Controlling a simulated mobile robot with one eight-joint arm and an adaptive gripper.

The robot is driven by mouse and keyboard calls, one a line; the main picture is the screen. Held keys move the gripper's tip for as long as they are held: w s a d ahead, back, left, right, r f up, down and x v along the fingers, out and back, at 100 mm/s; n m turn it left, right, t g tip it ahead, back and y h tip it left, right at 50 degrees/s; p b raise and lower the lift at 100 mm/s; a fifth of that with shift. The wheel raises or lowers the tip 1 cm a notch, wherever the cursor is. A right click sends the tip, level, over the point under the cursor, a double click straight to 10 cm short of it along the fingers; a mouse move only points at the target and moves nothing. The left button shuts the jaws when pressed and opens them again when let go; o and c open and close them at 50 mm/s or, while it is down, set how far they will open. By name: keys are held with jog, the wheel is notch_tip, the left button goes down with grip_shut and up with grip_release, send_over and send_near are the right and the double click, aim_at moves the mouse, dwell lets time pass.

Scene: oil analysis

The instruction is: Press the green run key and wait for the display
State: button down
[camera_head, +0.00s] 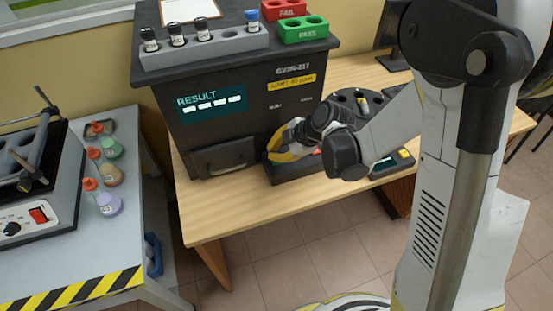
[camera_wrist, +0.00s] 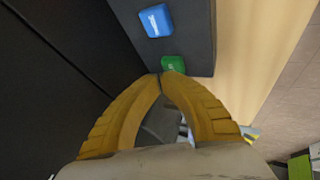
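The analyser (camera_head: 250,115) is a dark box on the wooden table. Its display (camera_head: 212,102) reads "RESULT" above a row of dashes. A dark key panel (camera_head: 290,170) sits at its front right foot. In the wrist view the green key (camera_wrist: 173,63) lies right at the tips of my gripper (camera_wrist: 166,75), and a blue key (camera_wrist: 156,20) lies further off on the same panel. The yellow fingers meet at their tips with nothing between them. Whether they touch the green key is unclear.
A grey rack (camera_head: 205,52) with capped vials, a red FAIL block (camera_head: 283,9) and a green PASS block (camera_head: 304,30) stand on the analyser. A drawer (camera_head: 225,157) is in its front. The front table top (camera_head: 215,215) is clear.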

jog(key=shift+f+b, duration=0.5)
jog(key=shift+b, duration=0.05)
dwell(0.4)
jog(key=shift+r, duration=0.15)
jog(key=shift+r+p, duration=0.7)
jog(key=shift+r, duration=0.1)
jog(key=shift+r+p, duration=1.75)
jog(key=shift+r, duration=0.75)
